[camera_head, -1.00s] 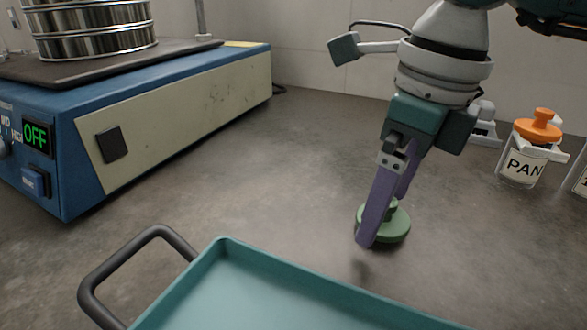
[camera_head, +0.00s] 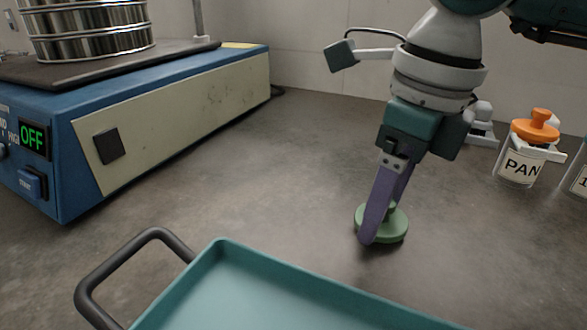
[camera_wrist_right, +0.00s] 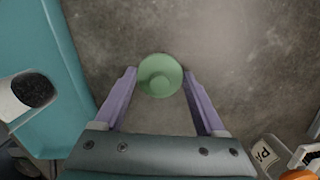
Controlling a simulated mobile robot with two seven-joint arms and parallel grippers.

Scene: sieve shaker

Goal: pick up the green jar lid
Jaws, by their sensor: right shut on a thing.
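The green jar lid (camera_head: 398,226) is a round disc with a raised knob in its middle. It lies flat, knob up, at counter level; I see no clear gap under it. My right gripper (camera_head: 382,228) reaches down over it, and its purple fingers are shut on the lid. In the right wrist view, the lid (camera_wrist_right: 160,76) sits between the two fingertips of the right gripper (camera_wrist_right: 159,80). My left gripper is not in view.
A teal tray (camera_head: 222,245) with a dark handle (camera_head: 150,236) stands in front. A blue sieve shaker (camera_head: 60,195) reading OFF is at the left. A jar labelled PAN (camera_head: 520,167) with an orange lid (camera_head: 536,127) stands at the right. The counter around the lid is clear.

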